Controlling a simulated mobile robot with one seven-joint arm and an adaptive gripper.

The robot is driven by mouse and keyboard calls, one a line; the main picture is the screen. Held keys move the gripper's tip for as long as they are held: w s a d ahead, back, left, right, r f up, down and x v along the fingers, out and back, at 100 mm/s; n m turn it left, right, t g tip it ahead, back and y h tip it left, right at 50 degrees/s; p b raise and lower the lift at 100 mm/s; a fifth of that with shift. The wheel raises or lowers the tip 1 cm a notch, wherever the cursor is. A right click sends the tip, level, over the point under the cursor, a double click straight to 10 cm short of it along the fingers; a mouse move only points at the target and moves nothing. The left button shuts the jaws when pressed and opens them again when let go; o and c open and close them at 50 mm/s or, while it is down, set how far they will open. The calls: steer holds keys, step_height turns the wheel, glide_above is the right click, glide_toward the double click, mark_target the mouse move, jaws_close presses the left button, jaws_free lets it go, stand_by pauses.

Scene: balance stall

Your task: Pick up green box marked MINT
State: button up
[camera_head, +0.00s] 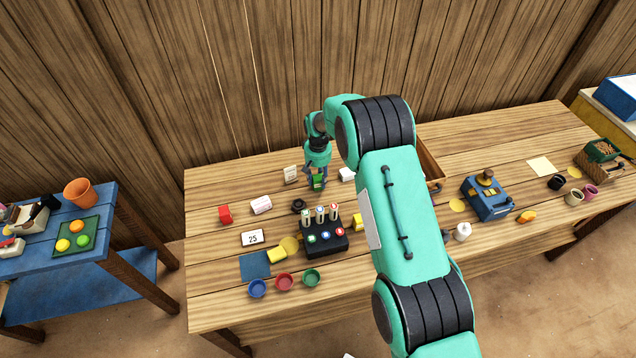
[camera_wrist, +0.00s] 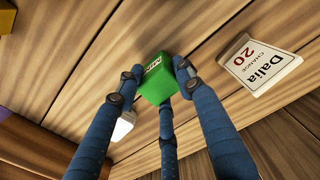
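The green box marked MINT (camera_wrist: 154,84) is in the middle of the wrist view, with its lettering on the upper face. My gripper (camera_wrist: 157,78) has three blue fingers bent inward around the box, one at each side and one at its lower edge. They appear to touch it. In the head view my gripper (camera_head: 317,184) points down at the back of the wooden table, with the green box (camera_head: 318,179) between its fingers. I cannot tell whether the box rests on the table or is just above it.
A card reading Dalia, change 20 (camera_wrist: 262,66) stands close to the right in the wrist view. A white box (camera_wrist: 123,126) lies beside the left finger. In the head view, a pink-white box (camera_head: 261,205) and a red item (camera_head: 225,214) are left of my gripper; a black rack (camera_head: 322,240) is in front.

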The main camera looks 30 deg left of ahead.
mark_target(318, 177)
steer(key=shift+r, duration=0.1)
steer(key=shift+r, duration=4.9)
